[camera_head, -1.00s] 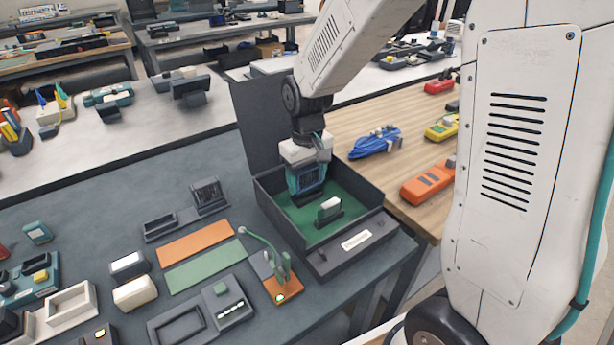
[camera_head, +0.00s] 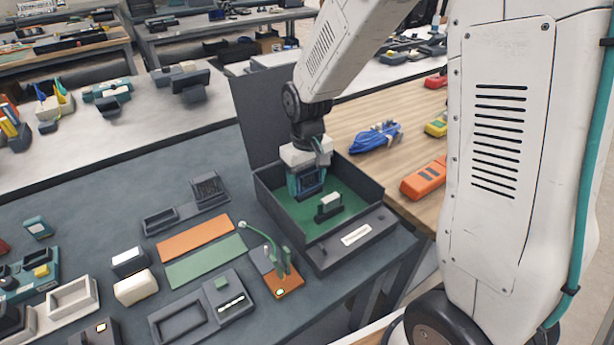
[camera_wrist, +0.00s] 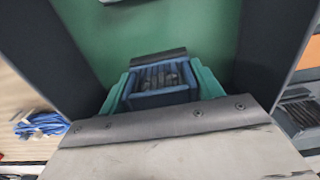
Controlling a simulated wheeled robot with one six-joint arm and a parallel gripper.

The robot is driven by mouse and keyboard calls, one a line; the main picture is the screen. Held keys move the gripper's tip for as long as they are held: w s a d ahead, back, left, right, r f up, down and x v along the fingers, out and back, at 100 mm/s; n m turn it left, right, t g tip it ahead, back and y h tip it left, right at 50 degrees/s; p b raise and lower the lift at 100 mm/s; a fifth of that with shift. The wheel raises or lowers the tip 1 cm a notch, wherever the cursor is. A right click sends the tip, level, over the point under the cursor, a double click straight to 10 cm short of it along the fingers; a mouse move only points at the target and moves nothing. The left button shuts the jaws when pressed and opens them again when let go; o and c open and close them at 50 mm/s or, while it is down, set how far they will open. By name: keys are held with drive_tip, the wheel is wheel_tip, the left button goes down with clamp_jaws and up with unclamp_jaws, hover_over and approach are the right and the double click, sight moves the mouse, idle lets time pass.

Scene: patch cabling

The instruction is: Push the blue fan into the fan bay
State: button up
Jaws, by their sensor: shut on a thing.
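The blue fan (camera_head: 311,181) is between the teal fingers of my gripper (camera_head: 308,184), inside the open dark box near its back left. My gripper is shut on it. In the wrist view the fan (camera_wrist: 160,84) has a blue frame and dark slats, with a teal finger of my gripper (camera_wrist: 162,88) at each side. A dark bar (camera_wrist: 158,56) on the green floor lies right beside the fan; it may be an edge of the fan bay. The rest of the bay is hidden, and I cannot tell how deep the fan sits.
The box (camera_head: 272,207) has tall dark walls and a raised lid (camera_head: 258,120) behind. A dark holder with a white block (camera_head: 329,202) stands on its green floor near the fan. A green cable on an orange base (camera_head: 284,285) stands front left of the box.

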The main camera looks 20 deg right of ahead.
drive_tip(key=shift+r, duration=0.9)
drive_tip(key=shift+f, duration=0.9)
idle(0.9)
drive_tip(key=o, duration=1.1)
wheel_tip(320, 180, up, 8)
drive_tip(key=shift+f, duration=0.1)
